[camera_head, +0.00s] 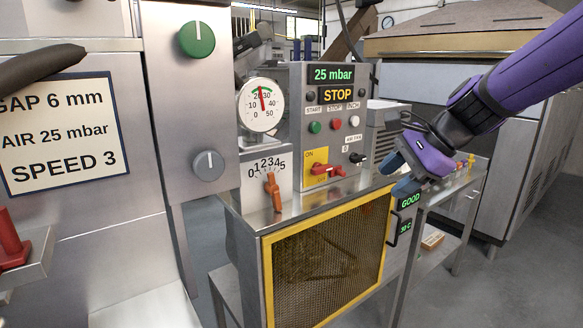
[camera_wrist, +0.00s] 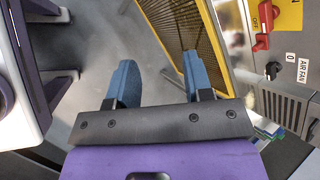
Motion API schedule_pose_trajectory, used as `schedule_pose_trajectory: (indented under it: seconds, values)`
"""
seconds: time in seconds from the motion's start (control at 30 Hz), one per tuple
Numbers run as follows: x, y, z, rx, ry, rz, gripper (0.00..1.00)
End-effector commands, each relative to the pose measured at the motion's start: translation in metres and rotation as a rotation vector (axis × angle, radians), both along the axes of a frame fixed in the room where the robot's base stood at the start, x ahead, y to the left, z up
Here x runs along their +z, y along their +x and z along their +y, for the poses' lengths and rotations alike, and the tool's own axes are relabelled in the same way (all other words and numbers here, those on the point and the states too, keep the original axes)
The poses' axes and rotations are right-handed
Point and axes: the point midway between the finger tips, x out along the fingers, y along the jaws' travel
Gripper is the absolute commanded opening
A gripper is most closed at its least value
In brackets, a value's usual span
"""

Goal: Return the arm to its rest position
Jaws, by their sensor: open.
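My gripper (camera_head: 401,178) hangs from my purple arm at the right of the head view, beside the right end of the yellow-framed mesh guard. It looks apart from the panel. In the wrist view its two blue fingers (camera_wrist: 158,82) are spread wide with nothing between them. The control panel (camera_head: 333,100) reads "25 mbar" and "STOP". A red rotary switch (camera_head: 322,168) on a yellow plate points sideways; it also shows in the wrist view (camera_wrist: 262,42) near "OFF". An orange lever (camera_head: 273,192) stands below a 0 to 5 scale. A round gauge (camera_head: 261,105) shows a red needle.
The yellow-framed mesh guard (camera_head: 327,257) stands close to my gripper. A sign (camera_head: 60,133) reads "GAP 6 mm, AIR 25 mbar, SPEED 3". A green display (camera_head: 407,212) reads "GOOD". A side table (camera_head: 455,190) holds small items. Grey floor (camera_head: 510,265) is open at the lower right.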

Motion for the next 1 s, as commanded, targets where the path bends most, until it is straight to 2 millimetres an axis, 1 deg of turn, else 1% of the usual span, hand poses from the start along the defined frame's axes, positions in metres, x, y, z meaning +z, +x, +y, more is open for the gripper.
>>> schedule_pose_trajectory:
  seconds: [0.03, 0.2, 0.37, 0.5, 0.6, 0.7, 0.8, 0.9, 1.0]
  values:
    - [0.005, -0.018, -0.003, 0.066, -0.068, -0.047, 0.47]
    - [0.012, -0.071, -0.022, 0.296, -0.300, -0.181, 0.47]
    - [0.017, -0.118, -0.045, 0.512, -0.508, -0.288, 0.47]
    - [0.018, -0.157, -0.068, 0.696, -0.681, -0.365, 0.47]
    - [0.017, -0.180, -0.083, 0.815, -0.788, -0.406, 0.47]
    - [0.015, -0.197, -0.095, 0.907, -0.871, -0.434, 0.47]
    - [0.014, -0.207, -0.104, 0.967, -0.924, -0.451, 0.47]
    - [0.013, -0.212, -0.108, 0.999, -0.950, -0.456, 0.47]
    - [0.013, -0.213, -0.109, 1.003, -0.954, -0.456, 0.47]
